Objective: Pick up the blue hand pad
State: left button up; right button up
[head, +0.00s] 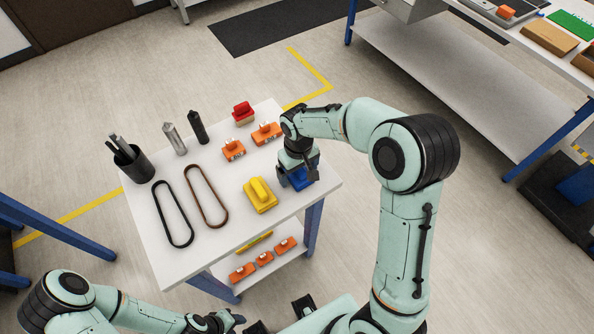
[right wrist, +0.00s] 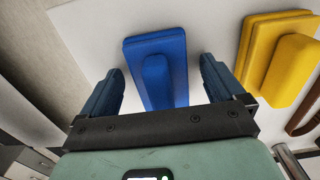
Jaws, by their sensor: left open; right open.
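The blue hand pad (head: 303,183) lies at the right side of the white table, partly hidden under my right gripper (head: 297,177) in the head view. In the right wrist view the pad (right wrist: 158,68) shows its raised handle. The right gripper (right wrist: 161,74) is open, with one finger on each side of the pad and visible gaps between. Whether the fingers reach down beside the pad is hard to tell. My left gripper (head: 236,319) is low at the bottom of the head view, away from the table top, open and empty.
A yellow hand pad (head: 260,194) lies close to the left of the blue one. Orange parts (head: 233,150), a red block (head: 243,111), belts (head: 206,196), dark and silver tools and a black cup (head: 134,164) occupy the table (head: 232,240). A lower shelf holds more orange parts (head: 264,258).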

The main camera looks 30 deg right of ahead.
jog(key=c, duration=1.1)
jog(key=shift+r, duration=0.2)
jog(key=shift+c, duration=0.2)
pick_arm(q)
jog(key=w+r+p, duration=0.2)
jog(key=r, duration=0.1)
jog(key=shift+w, duration=0.1)
pick_arm(e)
notch_tip(320, 180, up, 20)
jog(key=shift+f, duration=0.15)
